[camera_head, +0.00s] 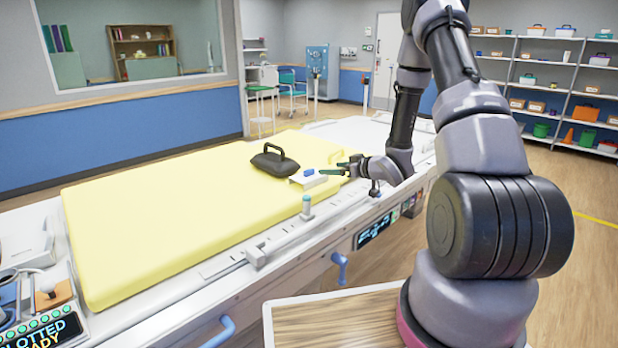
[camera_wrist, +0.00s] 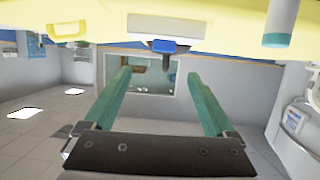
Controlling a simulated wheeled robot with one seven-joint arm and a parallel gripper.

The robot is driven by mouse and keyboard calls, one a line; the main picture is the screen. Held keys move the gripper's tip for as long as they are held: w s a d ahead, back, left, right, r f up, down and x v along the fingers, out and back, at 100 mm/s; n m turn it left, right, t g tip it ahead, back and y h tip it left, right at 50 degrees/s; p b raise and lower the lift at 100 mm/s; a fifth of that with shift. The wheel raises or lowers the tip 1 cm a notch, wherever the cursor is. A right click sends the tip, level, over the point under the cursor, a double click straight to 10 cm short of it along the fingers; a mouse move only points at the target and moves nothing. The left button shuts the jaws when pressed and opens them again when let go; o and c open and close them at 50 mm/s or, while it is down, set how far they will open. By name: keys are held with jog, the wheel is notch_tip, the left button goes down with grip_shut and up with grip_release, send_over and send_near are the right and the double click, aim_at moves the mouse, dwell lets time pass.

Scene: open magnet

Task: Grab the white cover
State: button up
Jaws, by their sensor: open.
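The white cover (camera_head: 307,180), a small flat white block with a blue handle on top, lies on the yellow pad near its front edge. It also shows in the upside-down wrist view (camera_wrist: 150,27), with its blue handle (camera_wrist: 168,46) pointing down in the picture, a little beyond the fingertips. My gripper (camera_head: 334,171) is just right of the cover, at about the height of its handle. Its green fingers (camera_wrist: 158,75) are spread apart with nothing between them. I cannot tell the exact gap from fingertips to handle.
A black bag with a loop handle (camera_head: 274,163) lies on the yellow pad (camera_head: 160,220) just left of and behind the cover. A short upright post with a teal top (camera_head: 307,207) stands on the table's front rail, in front of the cover. The left part of the pad is bare.

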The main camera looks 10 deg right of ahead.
aim_at(311, 171)
jog(key=x, duration=0.6)
jog(key=shift+a+f, duration=0.35)
jog(key=x, duration=0.4)
jog(key=shift+w+f, duration=0.1)
jog(key=shift+f, duration=0.1)
jog(key=c, duration=1.4)
